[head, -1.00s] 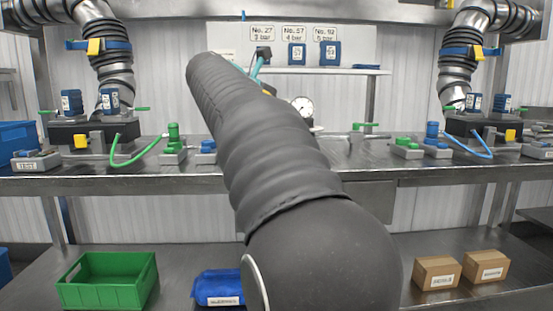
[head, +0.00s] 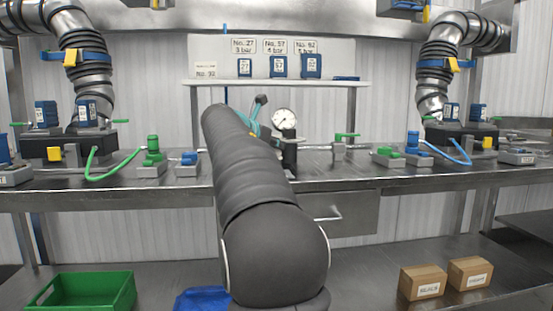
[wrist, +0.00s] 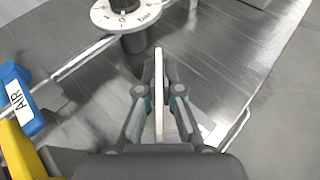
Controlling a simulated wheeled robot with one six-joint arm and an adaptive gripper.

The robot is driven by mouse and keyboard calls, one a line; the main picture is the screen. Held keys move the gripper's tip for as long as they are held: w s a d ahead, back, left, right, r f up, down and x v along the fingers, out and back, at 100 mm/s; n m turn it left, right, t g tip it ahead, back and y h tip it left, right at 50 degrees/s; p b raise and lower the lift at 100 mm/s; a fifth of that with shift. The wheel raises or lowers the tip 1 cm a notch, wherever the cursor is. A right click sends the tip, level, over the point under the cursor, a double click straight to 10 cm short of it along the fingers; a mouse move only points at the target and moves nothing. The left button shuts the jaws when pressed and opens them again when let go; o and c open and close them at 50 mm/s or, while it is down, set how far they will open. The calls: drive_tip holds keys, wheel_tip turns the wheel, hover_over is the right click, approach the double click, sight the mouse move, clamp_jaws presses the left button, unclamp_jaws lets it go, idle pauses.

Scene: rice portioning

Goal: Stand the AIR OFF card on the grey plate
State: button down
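In the wrist view my gripper (wrist: 160,92) is shut on a thin pale card (wrist: 159,70), seen almost edge-on above the metal bench top. Its face and lettering cannot be read, so I cannot confirm it says AIR OFF. A light patch (wrist: 207,129) shows just right of the fingers; I cannot tell whether it is the grey plate. In the head view my arm hides most of the gripper; only teal and dark parts show past the arm, near the gauge.
A blue handle labelled AIR (wrist: 20,103) and a round white dial (wrist: 126,12) are close by in the wrist view. In the head view a gauge (head: 284,118) stands right of my arm. A shelf (head: 275,83) holds blue blocks; valves line the bench.

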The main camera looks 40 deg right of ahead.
drive_tip(key=shift+f+b, duration=0.55)
drive_tip(key=shift+f, duration=1.1)
drive_tip(key=shift+f, duration=0.15)
drive_tip(key=c, duration=1.3)
unclamp_jaws()
drive_tip(key=shift+a+r, duration=0.15)
drive_tip(key=shift+r, duration=0.05)
drive_tip(key=p+v, duration=0.1)
drive_tip(key=v, duration=1)
drive_tip(key=shift+s+a+r, duration=0.1)
drive_tip(key=shift+a+r, duration=0.05)
drive_tip(key=shift+a, duration=0.2)
